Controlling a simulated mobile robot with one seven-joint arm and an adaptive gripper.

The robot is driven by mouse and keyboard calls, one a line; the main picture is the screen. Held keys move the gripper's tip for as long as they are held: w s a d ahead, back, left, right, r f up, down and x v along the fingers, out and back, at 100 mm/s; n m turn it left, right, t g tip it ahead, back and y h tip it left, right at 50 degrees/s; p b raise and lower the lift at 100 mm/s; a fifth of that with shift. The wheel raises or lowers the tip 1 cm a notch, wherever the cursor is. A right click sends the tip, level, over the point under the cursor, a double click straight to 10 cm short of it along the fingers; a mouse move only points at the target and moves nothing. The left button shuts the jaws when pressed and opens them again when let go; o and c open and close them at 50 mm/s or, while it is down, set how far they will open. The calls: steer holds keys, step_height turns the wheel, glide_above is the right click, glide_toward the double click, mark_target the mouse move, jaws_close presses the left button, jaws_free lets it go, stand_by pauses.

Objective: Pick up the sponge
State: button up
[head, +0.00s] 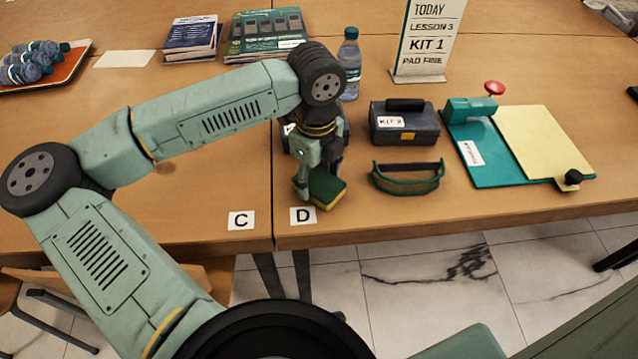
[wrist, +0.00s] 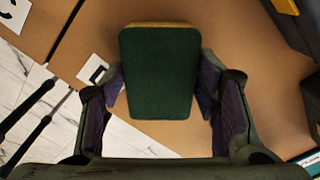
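The sponge (head: 327,187) is a green block with a yellow layer, near the front edge of the right-hand table, just behind the D card (head: 303,215). My gripper (head: 313,185) points down at it and hides part of its left side. In the wrist view the sponge (wrist: 160,75) lies green face up between the two fingers of my gripper (wrist: 161,88). The dark purple finger pads meet its left and right sides, and the gripper looks shut on it. The sponge appears at or close to table height; its underside is hidden, so I cannot tell whether it touches the table.
A teal board (head: 495,165) lies further right. A bottle (head: 350,65) stands behind my wrist. The C card (head: 241,220) lies left across the table seam.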

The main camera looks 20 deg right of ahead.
mark_target(315, 183)
steer(key=shift+c, duration=1.3)
steer(key=shift+r+b, duration=0.45)
steer(key=shift+r, duration=0.4)
steer(key=shift+s+a+r+b, duration=0.2)
steer(key=shift+r+b, duration=0.1)
steer(key=shift+r, duration=0.15)
steer(key=shift+s+a+r+b, duration=0.15)
steer(key=shift+r+b, duration=0.1)
steer(key=shift+r, duration=0.15)
steer(key=s+a+r+b, duration=0.1)
steer(key=s+a+b, duration=0.2)
steer(key=s+a, duration=0.5)
steer(key=s, duration=0.4)
steer(key=shift+s+a+r+b, duration=0.2)
steer(key=shift+a+r+b, duration=0.15)
